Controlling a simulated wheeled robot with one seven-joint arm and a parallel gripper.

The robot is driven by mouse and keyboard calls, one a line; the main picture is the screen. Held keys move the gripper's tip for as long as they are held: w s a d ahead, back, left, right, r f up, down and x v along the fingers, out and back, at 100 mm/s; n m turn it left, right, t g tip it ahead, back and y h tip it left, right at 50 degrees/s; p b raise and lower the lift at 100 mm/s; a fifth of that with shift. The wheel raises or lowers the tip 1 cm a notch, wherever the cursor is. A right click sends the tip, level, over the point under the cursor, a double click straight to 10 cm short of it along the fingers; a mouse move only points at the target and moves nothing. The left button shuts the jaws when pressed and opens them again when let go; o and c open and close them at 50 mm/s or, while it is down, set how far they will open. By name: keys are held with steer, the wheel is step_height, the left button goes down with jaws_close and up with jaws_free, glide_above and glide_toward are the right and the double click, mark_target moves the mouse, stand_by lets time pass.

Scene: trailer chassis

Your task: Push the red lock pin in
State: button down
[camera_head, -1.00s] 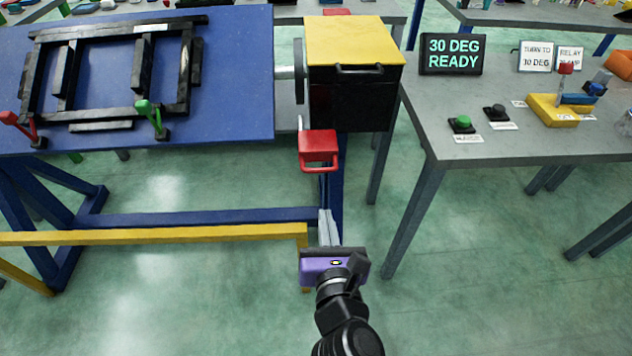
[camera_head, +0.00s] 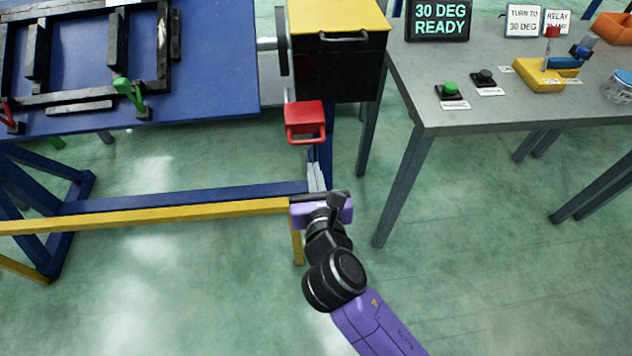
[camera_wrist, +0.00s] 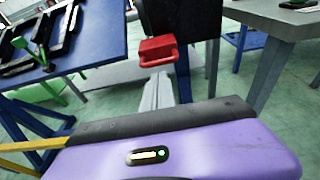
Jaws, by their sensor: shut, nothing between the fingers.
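The red lock pin (camera_head: 306,119) is a red block with a loop handle below the black gearbox with the yellow top. It also shows in the wrist view (camera_wrist: 157,50), just beyond the fingertips. My gripper (camera_head: 316,178) is below the pin in the head view, with its grey fingers pointing up toward it. The fingers are together and empty, and they also show in the wrist view (camera_wrist: 158,92). In the head view a gap shows between the fingertips and the pin's handle.
The black box with a yellow lid (camera_head: 337,55) stands above the pin. A blue tilting table (camera_head: 215,70) carries a black frame (camera_head: 90,98) at left. A yellow rail (camera_head: 150,216) runs low beside my gripper. A grey bench (camera_head: 430,105) with buttons and a "30 DEG READY" display (camera_head: 438,20) is at right.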

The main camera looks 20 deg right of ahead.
glide_toward(306, 127)
steer(key=shift+w+d+f, duration=0.25)
steer(key=shift+w+f, duration=0.6)
steer(key=shift+f, duration=0.05)
steer(key=shift+w+d+r+p, duration=0.1)
steer(key=shift+w+d+p, duration=0.3)
steer(key=shift+w, duration=0.45)
steer(key=shift+w+d+p, duration=0.15)
steer(key=shift+w+p, duration=0.3)
steer(key=shift+w, duration=0.4)
steer(key=shift+w+d+r+p, duration=0.1)
steer(key=shift+w+d+p, duration=0.3)
steer(key=shift+w, duration=0.5)
steer(key=shift+a, duration=0.1)
